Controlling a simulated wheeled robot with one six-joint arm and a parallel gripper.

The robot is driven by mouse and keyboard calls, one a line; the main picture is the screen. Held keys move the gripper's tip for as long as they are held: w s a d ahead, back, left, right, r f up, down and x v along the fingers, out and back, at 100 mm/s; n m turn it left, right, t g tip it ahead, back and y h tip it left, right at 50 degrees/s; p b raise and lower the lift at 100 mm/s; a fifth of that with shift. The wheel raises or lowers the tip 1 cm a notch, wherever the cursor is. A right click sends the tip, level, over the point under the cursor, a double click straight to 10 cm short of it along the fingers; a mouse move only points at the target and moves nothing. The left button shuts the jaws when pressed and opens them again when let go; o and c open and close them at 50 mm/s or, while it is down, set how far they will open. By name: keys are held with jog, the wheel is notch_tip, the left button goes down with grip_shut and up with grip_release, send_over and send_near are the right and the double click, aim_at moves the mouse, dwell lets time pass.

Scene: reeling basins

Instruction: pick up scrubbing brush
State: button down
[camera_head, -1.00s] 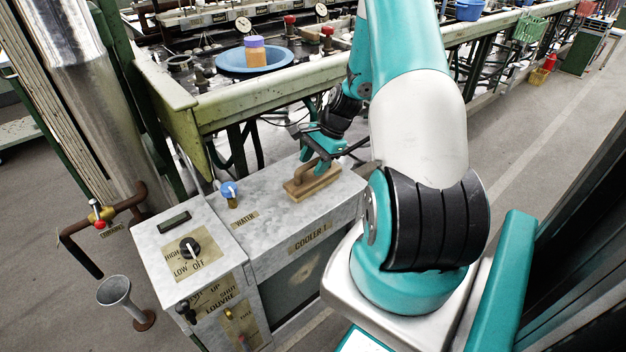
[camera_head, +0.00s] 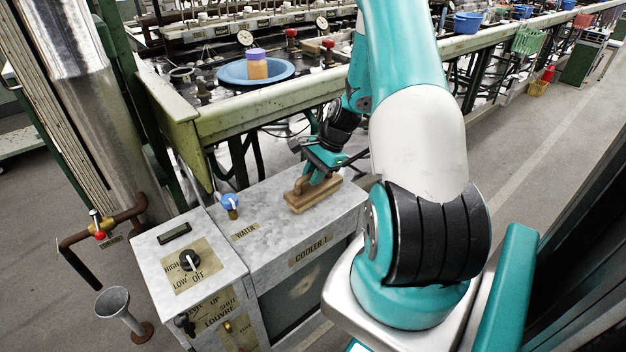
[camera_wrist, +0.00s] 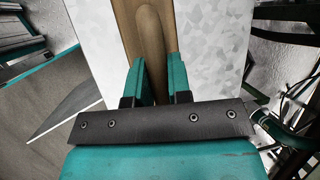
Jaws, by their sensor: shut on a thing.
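The scrubbing brush (camera_head: 312,194) is a brown wooden block with a raised handle. It is on the grey marbled top of the cooler box (camera_head: 270,214), near its back right; I cannot tell whether it touches the top. My gripper (camera_head: 318,178) is at the brush from above, shut on its handle. In the wrist view the two teal fingers (camera_wrist: 159,82) stand on either side of the rounded wooden handle (camera_wrist: 150,40). The underside of the brush is hidden.
A blue-capped valve (camera_head: 230,204) rises from the cooler top. Behind is a long green bench (camera_head: 260,110) with a blue basin (camera_head: 230,74). Grey floor lies open at right.

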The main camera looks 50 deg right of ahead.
notch_tip(320, 180, up, 20)
jog(key=p, duration=0.3)
jog(key=shift+f, duration=0.2)
jog(key=c, duration=1.8)
grip_release()
grip_shut()
